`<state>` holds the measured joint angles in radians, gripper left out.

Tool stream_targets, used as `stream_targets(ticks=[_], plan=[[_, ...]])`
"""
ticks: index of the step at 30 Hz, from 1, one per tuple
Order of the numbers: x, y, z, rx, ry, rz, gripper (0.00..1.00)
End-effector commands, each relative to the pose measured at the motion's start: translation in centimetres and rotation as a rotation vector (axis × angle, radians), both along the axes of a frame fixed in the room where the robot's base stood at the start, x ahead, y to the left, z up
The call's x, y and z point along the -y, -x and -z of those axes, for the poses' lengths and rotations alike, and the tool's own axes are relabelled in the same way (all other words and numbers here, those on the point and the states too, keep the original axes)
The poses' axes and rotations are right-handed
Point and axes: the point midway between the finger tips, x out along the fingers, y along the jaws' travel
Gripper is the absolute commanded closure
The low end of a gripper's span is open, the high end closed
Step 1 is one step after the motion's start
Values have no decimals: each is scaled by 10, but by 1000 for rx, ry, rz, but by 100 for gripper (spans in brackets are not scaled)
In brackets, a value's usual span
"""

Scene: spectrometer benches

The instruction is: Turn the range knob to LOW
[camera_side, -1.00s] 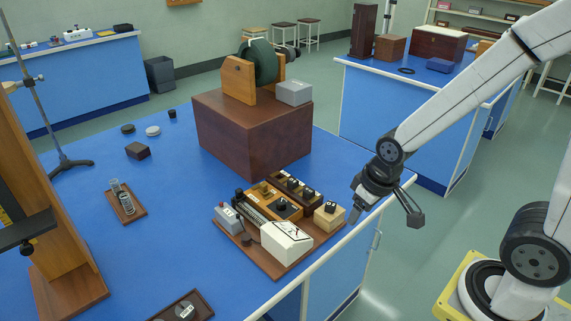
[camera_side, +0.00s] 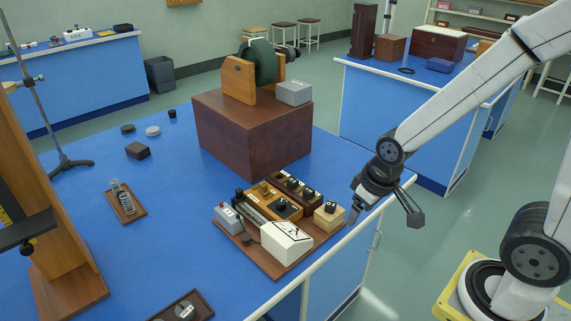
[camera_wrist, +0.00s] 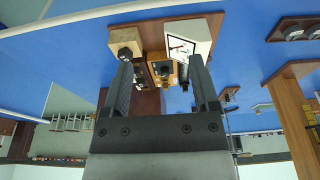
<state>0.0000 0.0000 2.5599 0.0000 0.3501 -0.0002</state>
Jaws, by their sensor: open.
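A wooden baseboard (camera_side: 270,264) on the blue bench carries a cluster of instruments. A white slope-faced meter (camera_side: 287,242) stands at its front. A light wooden box (camera_side: 330,217) with dark tops sits at its right. A black round knob (camera_side: 283,207) is on the orange-brown unit in the middle; I cannot read its markings or tell whether it is the range knob. My gripper (camera_side: 359,208) is to the right of the board, above the bench edge, apart from everything. In the wrist view my gripper (camera_wrist: 160,62) is open and empty, with the meter (camera_wrist: 188,40) and light box (camera_wrist: 126,40) beyond its fingers.
A large brown box (camera_side: 250,137) stands behind the board with a wooden-sided apparatus on top. A grey unit (camera_side: 228,217) and a dark strip box (camera_side: 296,188) crowd the board. A small tray with a glass tube (camera_side: 125,203) lies left. Bench between is clear.

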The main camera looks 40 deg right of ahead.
Motion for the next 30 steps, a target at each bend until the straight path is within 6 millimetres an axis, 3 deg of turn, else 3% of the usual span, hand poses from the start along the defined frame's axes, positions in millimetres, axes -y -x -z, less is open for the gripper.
stream_targets(ticks=[5, 11, 20, 30], plan=[[0, -8, 0, -5, 5, -19, 22], [1, -37, -1, -27, 22, -98, 22], [3, -108, 6, -82, 60, -308, 22], [6, -183, 28, -146, 90, -564, 22]])
